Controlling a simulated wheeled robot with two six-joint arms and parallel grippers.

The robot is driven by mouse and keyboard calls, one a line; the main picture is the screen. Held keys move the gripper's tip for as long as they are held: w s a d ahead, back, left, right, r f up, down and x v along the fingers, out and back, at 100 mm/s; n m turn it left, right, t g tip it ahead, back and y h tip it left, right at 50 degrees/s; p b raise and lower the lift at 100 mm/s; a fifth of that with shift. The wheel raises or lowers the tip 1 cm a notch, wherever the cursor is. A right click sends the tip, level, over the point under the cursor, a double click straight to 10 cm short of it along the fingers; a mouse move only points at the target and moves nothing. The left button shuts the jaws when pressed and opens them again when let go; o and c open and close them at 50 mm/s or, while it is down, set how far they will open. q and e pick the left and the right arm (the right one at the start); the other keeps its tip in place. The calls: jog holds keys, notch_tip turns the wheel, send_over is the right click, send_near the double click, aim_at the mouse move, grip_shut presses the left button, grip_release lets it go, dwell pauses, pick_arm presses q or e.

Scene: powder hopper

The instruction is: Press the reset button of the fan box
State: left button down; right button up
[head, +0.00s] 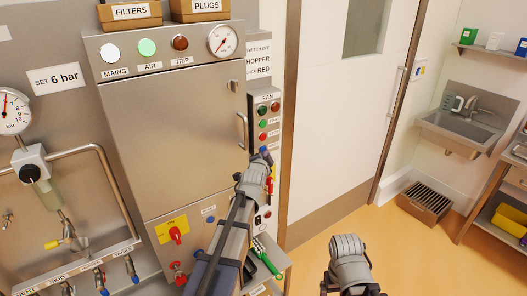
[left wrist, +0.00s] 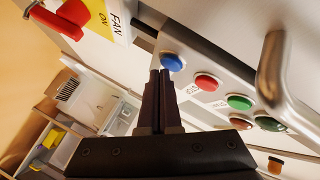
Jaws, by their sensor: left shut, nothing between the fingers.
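The fan box (head: 275,97) is a narrow grey panel marked FAN, right of the large steel cabinet in the head view. It carries a column of buttons, with a blue button (head: 263,149) below the red button (head: 262,136). My left gripper (head: 266,157) is shut and empty, its tips right at the blue button. In the left wrist view the closed fingers (left wrist: 161,74) reach the lower left edge of the blue button (left wrist: 172,62). I cannot tell whether they touch or press it.
A red switch handle (left wrist: 60,20) on a yellow plate sits left of the blue button in the left wrist view. A metal handle (left wrist: 272,65) sticks out at the right. A green brush (head: 265,258) lies below the panel. Open floor (head: 405,255) is to the right.

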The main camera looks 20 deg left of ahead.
pick_arm(q)
jog(key=shift+s+d, duration=0.3)
jog(key=s+d, duration=0.1)
jog(key=d, duration=0.1)
jog(key=s+d, duration=0.2)
dwell(0.6)
dwell(0.5)
jog(key=s+d+f+n+g+h, duration=0.1)
jog(key=s+d+f+n+g, duration=0.1)
jog(key=s+d+f+g, duration=0.35)
jog(key=s+d+f+n+g, duration=0.25)
jog(key=s+d+f, duration=0.45)
jog(key=s, duration=0.4)
jog(key=s+d+f+n+g, duration=0.1)
jog(key=s+f+g, duration=0.1)
jog(key=s, duration=0.7)
jog(key=s+d+f+g, duration=0.2)
jog(key=s+g, duration=0.3)
jog(key=s, duration=0.3)
jog(key=shift+s+d+f+n, duration=0.2)
jog(key=shift+s+n, duration=0.15)
